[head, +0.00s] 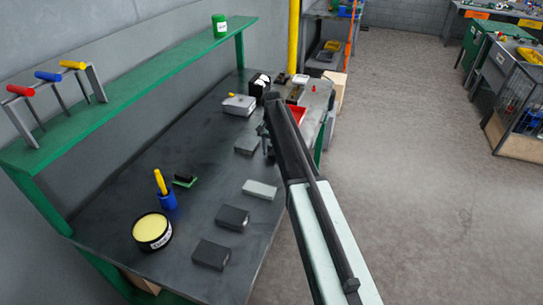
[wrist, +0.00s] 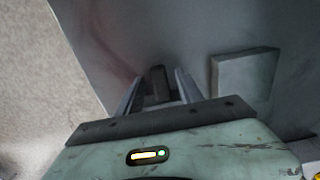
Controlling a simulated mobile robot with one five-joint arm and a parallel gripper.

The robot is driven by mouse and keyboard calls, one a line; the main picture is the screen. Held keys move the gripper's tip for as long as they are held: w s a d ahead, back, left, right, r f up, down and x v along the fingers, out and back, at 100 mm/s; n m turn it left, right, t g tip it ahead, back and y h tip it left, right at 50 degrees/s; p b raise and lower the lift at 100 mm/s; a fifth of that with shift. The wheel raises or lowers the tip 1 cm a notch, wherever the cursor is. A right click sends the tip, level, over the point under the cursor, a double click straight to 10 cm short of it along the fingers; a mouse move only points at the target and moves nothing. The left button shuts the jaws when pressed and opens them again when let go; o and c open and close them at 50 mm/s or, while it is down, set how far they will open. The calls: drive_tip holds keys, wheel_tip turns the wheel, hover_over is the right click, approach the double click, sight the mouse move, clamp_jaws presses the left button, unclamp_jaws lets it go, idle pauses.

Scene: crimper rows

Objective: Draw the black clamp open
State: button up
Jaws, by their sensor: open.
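My gripper (wrist: 160,78) is open, its two fingers reaching down toward the bench in the wrist view. A small dark upright piece (wrist: 158,83) stands between the fingers with gaps on both sides; it may be the black clamp or its handle, but I cannot tell. A grey block (wrist: 245,82) lies just right of the fingers. In the head view my gripper (head: 268,146) is near the bench's right edge, partly hidden by my arm, beside a dark grey block (head: 247,144). A black item with white on it (head: 259,84) stands farther back.
The dark bench (head: 110,215) holds two dark blocks (head: 232,218) (head: 211,254), a pale grey block (head: 260,189), a yellow-topped tin (head: 152,231) and a blue holder (head: 168,200). A red tray (head: 297,114) is beyond my arm.

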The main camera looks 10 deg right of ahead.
drive_tip(key=shift+r, duration=0.1)
clamp_jaws()
idle(1.2)
